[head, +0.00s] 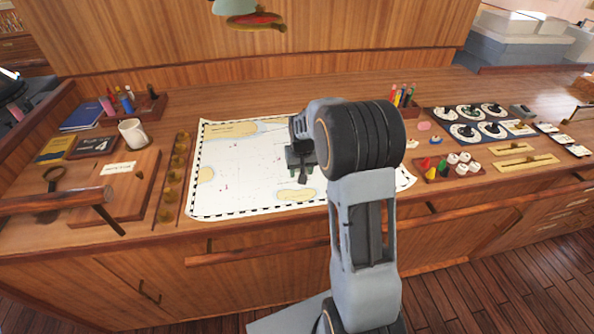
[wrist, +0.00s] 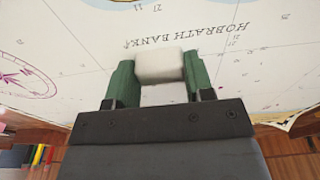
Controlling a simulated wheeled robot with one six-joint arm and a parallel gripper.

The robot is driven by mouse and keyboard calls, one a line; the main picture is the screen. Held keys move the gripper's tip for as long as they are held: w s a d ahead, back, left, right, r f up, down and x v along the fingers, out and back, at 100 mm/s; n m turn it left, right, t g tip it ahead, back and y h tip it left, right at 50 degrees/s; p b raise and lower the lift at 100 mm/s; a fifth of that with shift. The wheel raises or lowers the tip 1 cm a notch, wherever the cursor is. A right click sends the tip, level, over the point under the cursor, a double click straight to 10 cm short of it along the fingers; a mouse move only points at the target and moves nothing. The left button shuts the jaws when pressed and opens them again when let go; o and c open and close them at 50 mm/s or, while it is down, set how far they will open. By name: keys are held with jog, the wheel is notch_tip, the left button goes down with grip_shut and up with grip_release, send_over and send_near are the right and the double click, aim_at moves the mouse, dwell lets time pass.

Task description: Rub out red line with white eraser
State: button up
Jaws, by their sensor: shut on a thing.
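The white eraser (wrist: 160,67) is between the two green fingers of my gripper (wrist: 156,80) in the wrist view, and the fingers are shut on it. It is over the chart; whether it touches the paper I cannot tell. In the head view my gripper (head: 302,172) is over the middle of the chart (head: 235,190), and my arm hides the chart's right part. The eraser is hidden or too small to make out there. No red line is clear in either view; only small reddish specks show on the chart.
A white mug (head: 132,132) and a row of brass weights (head: 179,165) stand left of the chart. A pen holder (head: 403,97) and a tray of coloured pieces (head: 447,168) stand to the right. A wooden rail (head: 270,256) runs along the desk's front.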

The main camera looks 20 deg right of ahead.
aim_at(287, 180)
jog(key=shift+d, duration=1.15)
jog(key=shift+a, duration=0.2)
jog(key=shift+a, duration=1)
jog(key=shift+a, duration=1.15)
jog(key=shift+a, duration=1.15)
